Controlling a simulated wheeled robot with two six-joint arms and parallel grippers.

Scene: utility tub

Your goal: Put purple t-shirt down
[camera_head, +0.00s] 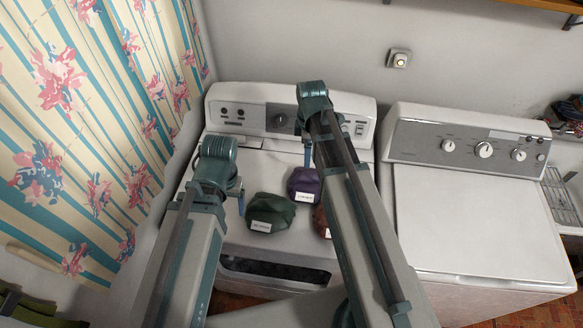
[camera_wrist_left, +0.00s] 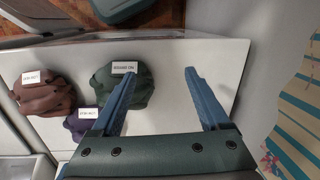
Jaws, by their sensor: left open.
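The purple t-shirt (camera_head: 304,182) is a small folded bundle with a white label, resting on the white top of the left machine. It also shows in the left wrist view (camera_wrist_left: 80,126), partly hidden behind my left gripper. My left gripper (camera_head: 241,200) is over the machine top, left of the green bundle. In the wrist view its jaws (camera_wrist_left: 160,76) are open with nothing between them, and one finger overlaps the green bundle's edge. My right gripper (camera_head: 308,152) is just above the purple t-shirt in the picture; its jaws are too hidden to read.
A dark green bundle (camera_head: 270,211) lies in front of the purple one. A reddish-brown bundle (camera_wrist_left: 45,92) lies beside them, mostly hidden by my right arm in the head view. A control panel (camera_head: 250,117) rises behind. A second white machine (camera_head: 470,215) stands right; a curtain (camera_head: 90,120) hangs left.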

